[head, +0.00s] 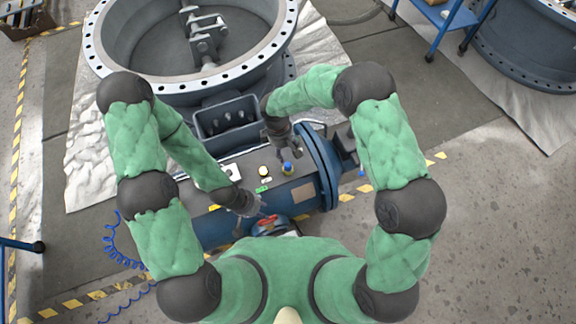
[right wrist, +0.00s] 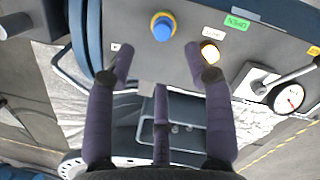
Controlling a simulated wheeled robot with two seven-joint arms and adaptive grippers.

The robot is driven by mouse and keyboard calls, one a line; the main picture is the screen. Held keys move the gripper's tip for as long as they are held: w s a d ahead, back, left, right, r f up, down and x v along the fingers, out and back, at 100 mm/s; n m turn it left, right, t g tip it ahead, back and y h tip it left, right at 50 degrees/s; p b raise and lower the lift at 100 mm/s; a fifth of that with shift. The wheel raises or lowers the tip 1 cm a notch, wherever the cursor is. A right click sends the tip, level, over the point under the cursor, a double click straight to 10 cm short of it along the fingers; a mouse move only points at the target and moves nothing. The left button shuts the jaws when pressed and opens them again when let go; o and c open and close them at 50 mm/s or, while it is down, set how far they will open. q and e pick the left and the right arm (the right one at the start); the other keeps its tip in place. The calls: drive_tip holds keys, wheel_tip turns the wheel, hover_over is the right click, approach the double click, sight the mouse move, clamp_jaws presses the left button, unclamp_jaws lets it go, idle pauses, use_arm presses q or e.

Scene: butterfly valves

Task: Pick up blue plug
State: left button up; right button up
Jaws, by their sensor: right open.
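The blue plug (head: 287,168) sits on the grey valve panel with a yellow ring around its base. It also shows near the top centre of the right wrist view (right wrist: 162,28). My right gripper (head: 281,139) is just beyond the plug in the head view. In the right wrist view its fingers (right wrist: 159,58) are spread and empty, with the plug past their tips and not touched. My left gripper (head: 258,209) is low, close to a red part (head: 268,220) on the blue pipe; its fingers are too small to read.
A lit round button (right wrist: 209,52), a green OPEN label (right wrist: 237,22) and a gauge (right wrist: 289,98) with a lever are beside the plug. A dark open box (head: 228,116) holding dark items stands behind the panel. A blue flange (head: 322,165) rises right of the plug.

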sight(288, 164)
drive_tip(key=f, duration=0.1)
drive_tip(key=f+b, duration=0.1)
drive_tip(key=f, duration=0.1)
drive_tip(key=f+b, duration=0.1)
drive_tip(key=f, duration=0.1)
drive_tip(key=shift+s+d+f, duration=0.15)
drive_tip(key=shift+d+f, duration=0.1)
drive_tip(key=shift+d, duration=0.1)
wheel_tip(288, 164, down, 5)
drive_tip(key=shift+s+d+f+b, duration=0.1)
drive_tip(key=shift+s+d+b, duration=0.05)
drive_tip(key=shift+b, duration=1)
drive_tip(key=c, duration=0.8)
